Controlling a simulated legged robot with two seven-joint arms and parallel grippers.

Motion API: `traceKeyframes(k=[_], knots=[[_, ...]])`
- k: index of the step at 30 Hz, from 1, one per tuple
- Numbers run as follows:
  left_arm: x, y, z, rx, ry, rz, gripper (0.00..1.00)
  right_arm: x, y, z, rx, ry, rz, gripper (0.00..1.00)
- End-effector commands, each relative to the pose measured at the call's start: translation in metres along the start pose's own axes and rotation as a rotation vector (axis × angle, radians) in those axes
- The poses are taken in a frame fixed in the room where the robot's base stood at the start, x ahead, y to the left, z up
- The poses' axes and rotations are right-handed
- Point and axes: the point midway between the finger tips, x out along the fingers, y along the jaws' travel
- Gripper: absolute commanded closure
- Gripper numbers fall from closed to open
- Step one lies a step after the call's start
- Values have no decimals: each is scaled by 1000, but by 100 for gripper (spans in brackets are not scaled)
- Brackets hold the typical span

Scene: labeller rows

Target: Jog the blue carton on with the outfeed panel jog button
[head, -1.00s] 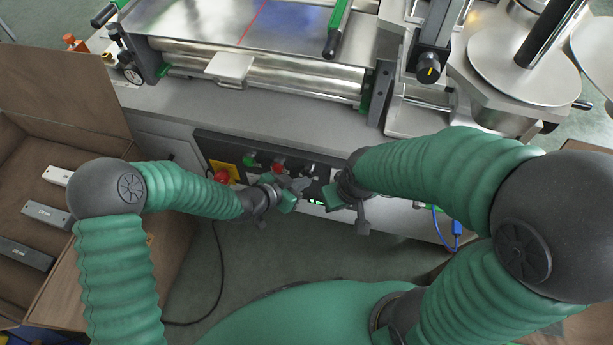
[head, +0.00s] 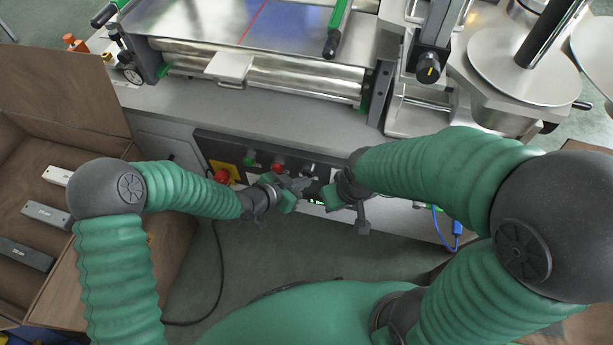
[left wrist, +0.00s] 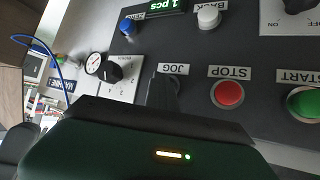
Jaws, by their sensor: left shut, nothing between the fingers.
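The dark outfeed panel (head: 232,147) is on the front of the machine in the head view. It fills much of the left wrist view (left wrist: 250,50), where its labels read upside down. The JOG label (left wrist: 173,69) shows right by my left gripper (left wrist: 162,92), whose shut, empty tip is over the spot below that label. The jog button itself is hidden behind the tip; I cannot tell whether it is touched. My left gripper (head: 299,186) is in front of the panel in the head view. My right gripper (head: 333,195) is close to its right; its jaws are unclear. I see no blue carton.
A red STOP button (left wrist: 228,94) and green START button (left wrist: 304,103) sit beside the jog spot. A white button (left wrist: 209,17), blue button (left wrist: 127,27) and black knob (left wrist: 115,72) are near. An open cardboard box (head: 100,275) stands at the left.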

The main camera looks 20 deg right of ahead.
Motion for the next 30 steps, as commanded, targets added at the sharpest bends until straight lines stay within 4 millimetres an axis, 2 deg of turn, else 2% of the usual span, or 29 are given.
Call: traceKeyframes(k=[18,30], knots=[[0,0,0,0,1,-1,100,0,0,0,0,0,0,100],[-13,9,9,0,0,0,100,-4,0,-1,0,0,0,100]])
